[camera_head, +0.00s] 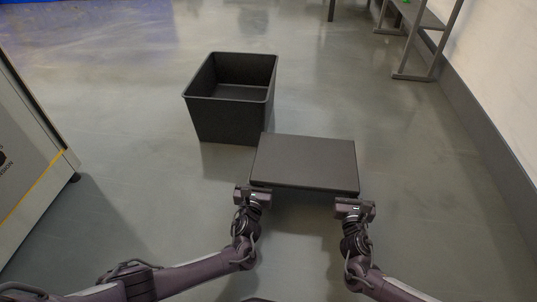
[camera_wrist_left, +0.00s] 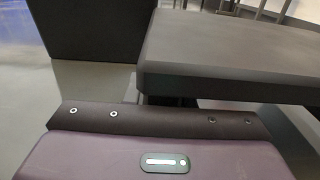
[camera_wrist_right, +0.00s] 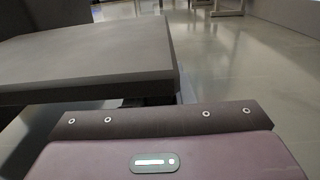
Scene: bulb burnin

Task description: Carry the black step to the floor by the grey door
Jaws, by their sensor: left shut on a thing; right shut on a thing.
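The black step (camera_head: 305,162) has a flat, dark rectangular top and lies in front of me in the head view. Its near edge faces me. My left gripper (camera_head: 254,192) is at the step's near left corner and is shut on it. My right gripper (camera_head: 354,206) is at the near right corner and is shut on it. The step's top and near edge also show in the left wrist view (camera_wrist_left: 235,50) and the right wrist view (camera_wrist_right: 95,55). The fingertips are hidden under or behind the step's edge. No grey door can be made out for certain.
An open, empty black bin (camera_head: 228,120) stands just beyond the step, to the left. A white cabinet (camera_head: 28,150) with a yellow stripe stands at the left. A grey metal rack (camera_head: 425,45) is at the far right by the wall. Floor right of the step is clear.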

